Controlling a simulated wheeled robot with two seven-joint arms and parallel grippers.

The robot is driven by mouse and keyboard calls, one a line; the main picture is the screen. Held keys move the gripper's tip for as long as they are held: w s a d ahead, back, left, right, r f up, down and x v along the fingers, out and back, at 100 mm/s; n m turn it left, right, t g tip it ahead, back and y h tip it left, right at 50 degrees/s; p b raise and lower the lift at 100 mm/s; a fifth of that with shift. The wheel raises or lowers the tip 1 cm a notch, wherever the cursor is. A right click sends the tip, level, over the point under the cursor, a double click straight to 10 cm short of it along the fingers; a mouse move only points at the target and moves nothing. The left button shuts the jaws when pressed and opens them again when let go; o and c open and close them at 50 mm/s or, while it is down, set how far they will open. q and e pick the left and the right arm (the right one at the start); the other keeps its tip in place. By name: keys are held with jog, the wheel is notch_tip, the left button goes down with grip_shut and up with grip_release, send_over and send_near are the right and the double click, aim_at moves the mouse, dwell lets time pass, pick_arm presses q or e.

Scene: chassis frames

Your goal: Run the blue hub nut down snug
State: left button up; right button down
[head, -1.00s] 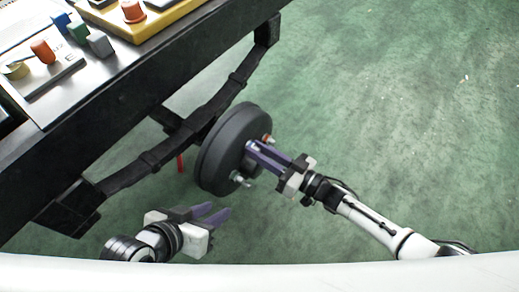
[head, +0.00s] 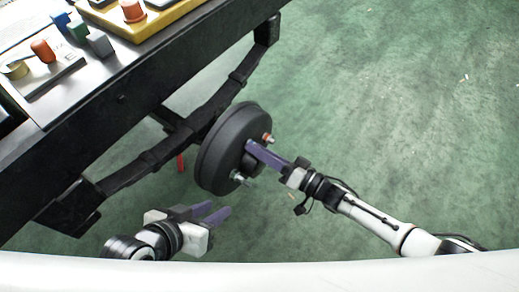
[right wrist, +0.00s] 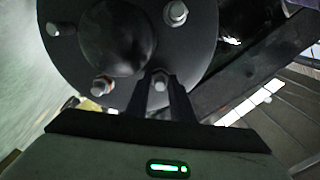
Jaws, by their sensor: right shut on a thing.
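The dark round hub (head: 222,150) stands upright at the end of the axle under the black frame, and its face with several studs and nuts fills the top of the right wrist view (right wrist: 80,62). My right gripper (head: 251,147) reaches the hub face from the right. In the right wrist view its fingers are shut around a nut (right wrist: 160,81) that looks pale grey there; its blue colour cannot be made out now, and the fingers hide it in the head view. My left gripper (head: 222,211) is open and empty, below and apart from the hub.
An orange-tinted nut (head: 267,138) and a silvery nut (head: 238,178) sit on the hub either side of the held one. The black frame (head: 130,90) carries trays and small parts at upper left. The green floor at right is clear.

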jog(key=shift+s+d+f, duration=0.1)
jog(key=shift+d+f, duration=0.05)
jog(key=c, duration=1.8)
grip_release()
